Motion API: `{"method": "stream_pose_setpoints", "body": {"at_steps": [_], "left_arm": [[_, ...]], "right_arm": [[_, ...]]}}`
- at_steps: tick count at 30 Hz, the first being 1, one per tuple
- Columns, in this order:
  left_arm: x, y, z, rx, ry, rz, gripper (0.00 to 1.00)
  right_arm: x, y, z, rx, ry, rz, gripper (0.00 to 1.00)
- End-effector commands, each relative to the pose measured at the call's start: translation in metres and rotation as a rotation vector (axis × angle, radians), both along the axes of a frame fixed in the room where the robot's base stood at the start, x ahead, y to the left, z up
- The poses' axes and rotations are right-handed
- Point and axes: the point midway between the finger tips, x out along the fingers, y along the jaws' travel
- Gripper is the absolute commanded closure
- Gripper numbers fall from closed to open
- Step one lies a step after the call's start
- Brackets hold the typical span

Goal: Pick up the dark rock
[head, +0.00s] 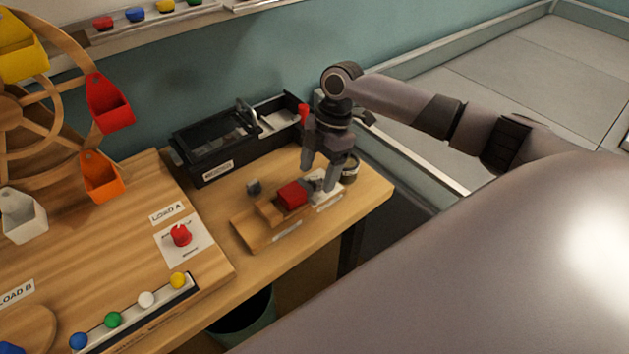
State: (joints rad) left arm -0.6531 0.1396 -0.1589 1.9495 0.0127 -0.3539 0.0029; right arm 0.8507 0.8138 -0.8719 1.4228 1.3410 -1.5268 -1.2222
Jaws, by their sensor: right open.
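The dark rock (254,187) is a small dark grey lump in the head view. It lies on the wooden table, in front of the black case and behind the wooden stand. My right gripper (319,178) points down over the right part of the stand, to the right of the rock and apart from it. Its jaws are open. A red block (292,194) sits on the stand close to the left of the fingers. Whether the fingers touch anything on the stand I cannot tell. My left gripper is not in view.
The wooden stand (254,234) lies between the table's front edge and the rock. A black case (200,172) stands against the wall, and a small dark cup (351,170) stands right of my gripper. A raised board with a red knob (181,236) and a bucket wheel fills the left.

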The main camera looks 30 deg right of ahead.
Motion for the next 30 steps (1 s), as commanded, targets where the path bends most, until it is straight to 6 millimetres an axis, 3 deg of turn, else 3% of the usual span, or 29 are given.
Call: {"method": "stream_pose_setpoints", "body": {"at_steps": [4,11,13,17,18,30], "left_arm": [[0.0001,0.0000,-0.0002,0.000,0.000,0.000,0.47],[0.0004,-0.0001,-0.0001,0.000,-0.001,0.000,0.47],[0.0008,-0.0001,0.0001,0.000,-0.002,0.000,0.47],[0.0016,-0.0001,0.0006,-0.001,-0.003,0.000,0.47],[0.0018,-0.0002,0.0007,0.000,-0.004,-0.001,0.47],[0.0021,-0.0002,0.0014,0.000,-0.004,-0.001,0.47]], "right_arm": [[-0.0010,0.0040,-0.0143,0.000,0.001,0.001,0.31],[-0.0009,0.0043,-0.0159,-0.001,0.000,0.001,0.31],[-0.0009,0.0042,-0.0158,-0.001,0.000,0.001,0.48],[-0.0009,0.0042,-0.0156,-0.001,0.000,0.001,0.90],[-0.0009,0.0042,-0.0155,-0.001,0.000,0.001,0.93],[0.0000,0.0040,-0.0073,0.000,-0.003,-0.001,0.94]]}}
